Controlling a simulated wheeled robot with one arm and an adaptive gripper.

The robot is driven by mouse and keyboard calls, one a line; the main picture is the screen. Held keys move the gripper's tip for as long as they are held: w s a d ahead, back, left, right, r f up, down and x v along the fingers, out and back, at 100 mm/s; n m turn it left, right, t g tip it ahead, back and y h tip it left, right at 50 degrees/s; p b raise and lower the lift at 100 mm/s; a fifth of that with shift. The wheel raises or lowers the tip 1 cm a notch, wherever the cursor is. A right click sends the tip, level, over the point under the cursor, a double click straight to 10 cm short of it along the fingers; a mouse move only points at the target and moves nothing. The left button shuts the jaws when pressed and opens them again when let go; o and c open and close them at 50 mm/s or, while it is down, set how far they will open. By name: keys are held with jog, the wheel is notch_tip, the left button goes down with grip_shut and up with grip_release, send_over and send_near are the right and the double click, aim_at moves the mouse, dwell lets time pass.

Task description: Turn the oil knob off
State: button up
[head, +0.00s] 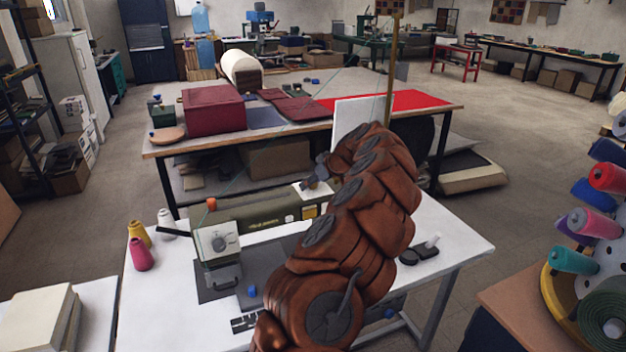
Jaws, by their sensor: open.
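An olive-green sewing machine (265,216) stands on a white table (180,300). Its light end plate at the left has a round dial (219,242), and a small orange knob (211,204) sits on top at the left. Which part is the oil knob I cannot tell for sure. My gripper (312,180) is small and dark in this view, open, above the right part of the machine and apart from the dial. My brown arm hides the machine's right end and part of the table.
Thread cones in pink (139,254), yellow (138,233) and white (166,222) stand left of the machine. A black object (419,254) lies on the table's right. Behind is a table with a dark red box (213,108). A spool rack (590,270) stands at right.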

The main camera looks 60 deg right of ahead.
jog(key=shift+c, duration=0.2)
grip_shut()
